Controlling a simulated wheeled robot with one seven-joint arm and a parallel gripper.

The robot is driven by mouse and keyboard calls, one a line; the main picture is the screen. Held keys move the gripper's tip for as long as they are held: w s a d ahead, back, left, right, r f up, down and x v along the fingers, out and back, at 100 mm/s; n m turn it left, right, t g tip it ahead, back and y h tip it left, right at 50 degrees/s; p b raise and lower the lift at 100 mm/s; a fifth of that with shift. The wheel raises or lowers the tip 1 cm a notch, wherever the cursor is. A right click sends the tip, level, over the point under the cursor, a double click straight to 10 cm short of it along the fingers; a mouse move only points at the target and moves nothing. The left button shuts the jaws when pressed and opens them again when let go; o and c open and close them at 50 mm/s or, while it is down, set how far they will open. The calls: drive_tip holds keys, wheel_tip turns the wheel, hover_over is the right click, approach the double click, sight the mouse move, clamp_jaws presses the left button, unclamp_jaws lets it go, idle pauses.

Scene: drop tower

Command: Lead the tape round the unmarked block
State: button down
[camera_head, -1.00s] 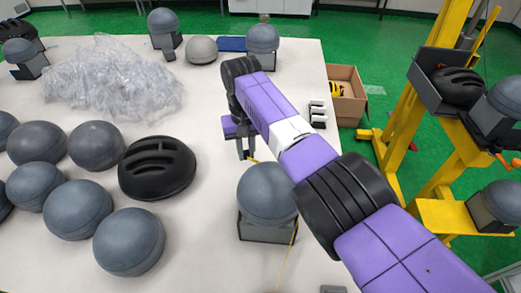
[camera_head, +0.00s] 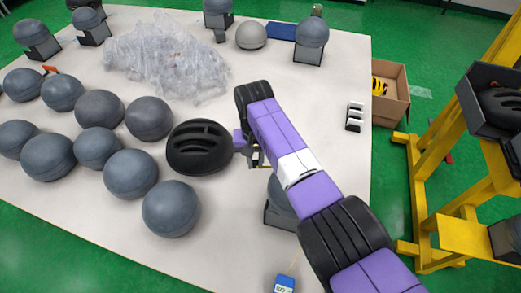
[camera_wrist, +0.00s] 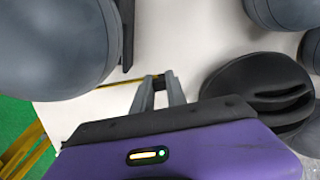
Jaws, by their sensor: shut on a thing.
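My gripper (camera_head: 252,158) is low over the white table, shut on the end of the yellow tape; the wrist view shows the fingertips (camera_wrist: 160,78) pinching it. The thin yellow tape (camera_wrist: 105,87) runs left from the fingers toward a grey domed block (camera_wrist: 48,45). In the head view this block (camera_head: 281,215) stands on a dark base, with no mark visible and its top partly hidden by my arm. The blue tape case (camera_head: 285,285) lies near the table's front edge. The tape's path behind the block is hidden.
A black helmet (camera_head: 200,148) sits close left of my gripper, also in the wrist view (camera_wrist: 262,92). Several grey domes (camera_head: 131,174) fill the left table. Clear plastic wrap (camera_head: 165,60) lies at the back. A yellow frame (camera_head: 425,190) stands at the right.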

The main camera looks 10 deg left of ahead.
drive_tip(key=s+p, duration=0.2)
drive_tip(key=s, duration=1.2)
drive_tip(key=s+d, duration=0.7)
drive_tip(key=d, duration=0.6)
drive_tip(key=w+d, duration=0.7)
drive_tip(key=d, duration=0.6)
drive_tip(key=w+b, duration=0.4)
drive_tip(key=w, duration=1.1)
drive_tip(key=shift+d+r+b, duration=0.15)
drive_tip(key=shift+d+b, duration=0.2)
